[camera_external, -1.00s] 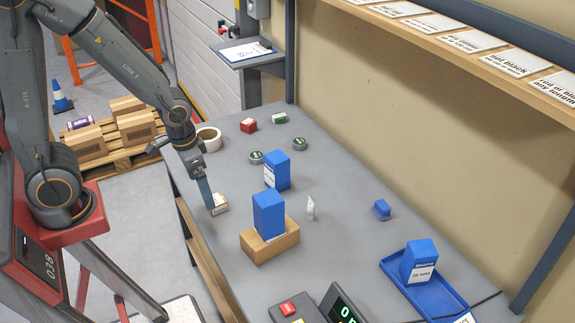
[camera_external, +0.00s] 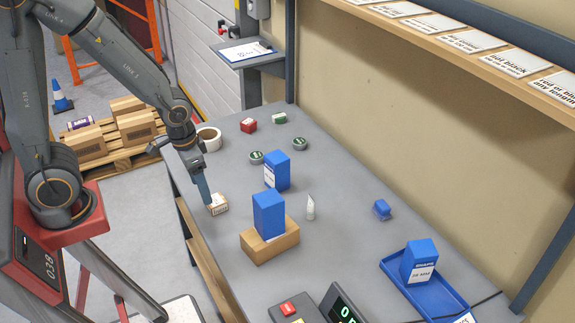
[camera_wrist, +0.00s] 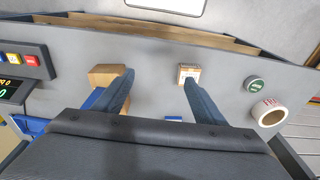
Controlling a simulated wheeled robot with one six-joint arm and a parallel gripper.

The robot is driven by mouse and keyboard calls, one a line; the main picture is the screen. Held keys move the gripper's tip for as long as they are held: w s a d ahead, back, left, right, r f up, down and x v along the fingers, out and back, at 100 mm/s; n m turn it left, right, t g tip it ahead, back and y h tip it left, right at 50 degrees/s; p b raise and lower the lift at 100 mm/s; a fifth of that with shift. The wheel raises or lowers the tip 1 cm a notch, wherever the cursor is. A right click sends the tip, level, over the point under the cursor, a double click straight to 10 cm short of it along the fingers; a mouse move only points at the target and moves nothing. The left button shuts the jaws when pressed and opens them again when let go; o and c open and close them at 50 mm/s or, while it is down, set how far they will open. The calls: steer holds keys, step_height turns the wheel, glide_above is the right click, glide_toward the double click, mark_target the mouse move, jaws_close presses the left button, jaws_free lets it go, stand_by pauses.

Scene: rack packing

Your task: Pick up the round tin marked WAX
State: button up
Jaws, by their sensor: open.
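Two round tins with green tops stand on the grey table in the external view, one on the left (camera_external: 256,158) and one on the right (camera_external: 299,144). Their lettering is too small to read, so I cannot tell which is marked WAX. One green-topped tin (camera_wrist: 254,83) shows in the wrist view, right of my fingers. My gripper (camera_external: 205,192) is near the table's left edge, beside a small labelled carton (camera_external: 218,204), to the left of and nearer the camera than the tins. In the wrist view my gripper (camera_wrist: 159,80) has its fingers wide apart with nothing held.
Another blue box stands on a brown block (camera_external: 272,246). A blue tray (camera_external: 397,283) lies right.

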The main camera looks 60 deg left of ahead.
steer(key=m+g+y+b, duration=0.1)
steer(key=m+b, duration=0.1)
steer(key=m, duration=1.8)
glide_toward(257, 155)
steer(key=shift+s+d+f, duration=0.25)
steer(key=shift+d+f, duration=0.1)
steer(key=shift+d, duration=0.3)
steer(key=shift+w+a+f, duration=0.2)
steer(key=shift+a+f, duration=0.15)
steer(key=shift+a, duration=0.1)
steer(key=shift+w+a+f+p, duration=0.15)
steer(key=shift+f+p, duration=0.35)
steer(key=shift+f, duration=0.7)
steer(key=shift+s+a+f+p, duration=0.15)
steer(key=shift+f+p, duration=0.35)
steer(key=shift+f, duration=0.7)
steer(key=shift+w+a+f+p, duration=0.1)
steer(key=shift+a+f+p, duration=0.3)
steer(key=shift+f, duration=0.85)
steer(key=shift+d, duration=0.15)
steer(key=shift+c, duration=0.2)
steer(key=c, duration=1.1)
